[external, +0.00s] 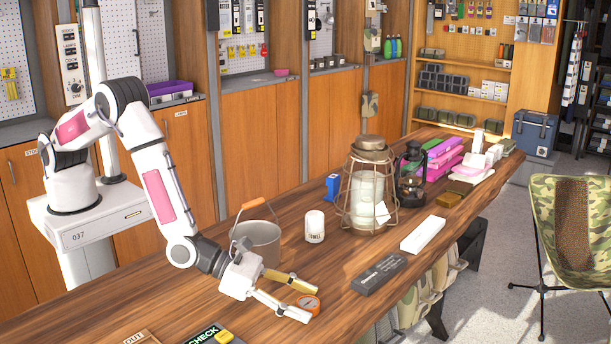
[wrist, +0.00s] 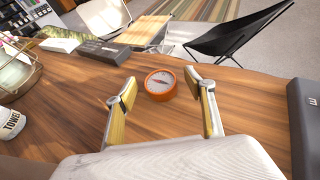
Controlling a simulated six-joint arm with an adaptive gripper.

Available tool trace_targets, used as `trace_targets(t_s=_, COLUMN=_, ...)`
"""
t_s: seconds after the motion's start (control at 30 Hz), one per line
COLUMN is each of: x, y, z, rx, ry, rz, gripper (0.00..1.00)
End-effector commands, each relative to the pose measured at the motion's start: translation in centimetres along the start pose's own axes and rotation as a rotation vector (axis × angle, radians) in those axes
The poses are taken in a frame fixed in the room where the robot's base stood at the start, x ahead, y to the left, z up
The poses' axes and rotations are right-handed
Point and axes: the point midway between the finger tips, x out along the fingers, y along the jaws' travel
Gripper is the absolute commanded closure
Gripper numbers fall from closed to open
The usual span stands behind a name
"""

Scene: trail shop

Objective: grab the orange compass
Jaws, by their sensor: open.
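The orange compass (wrist: 160,85) lies on the wooden counter with its pale dial facing up. In the wrist view it sits between and slightly beyond the tips of my gripper (wrist: 160,93). The gripper is open, with one yellow-padded finger to each side and nothing between the pads. In the external view the compass (external: 307,304) shows near the counter's front edge, by the fingertips of my gripper (external: 312,302), partly hidden by a finger. Whether the fingers touch it cannot be told.
A metal pail (external: 258,244) stands close behind my gripper, with a white towel canister (external: 314,227) and a large caged lantern (external: 367,190) further along. A dark box (external: 379,275) and a white box (external: 422,234) lie to the right. Bare counter surrounds the compass.

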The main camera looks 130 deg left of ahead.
Motion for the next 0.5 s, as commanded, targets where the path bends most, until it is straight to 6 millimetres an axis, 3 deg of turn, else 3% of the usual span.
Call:
trace_targets(t_s=0.17, x=-0.02, y=-0.01, z=0.01, rx=0.0, ry=0.0, rz=0.0, gripper=0.49)
trace_targets(t_s=0.3, x=-0.02, y=-0.01, z=0.01, rx=0.0, ry=0.0, rz=0.0, gripper=0.85)
trace_targets(t_s=0.5, x=-0.02, y=-0.01, z=0.03, rx=0.0, ry=0.0, rz=0.0, gripper=0.88)
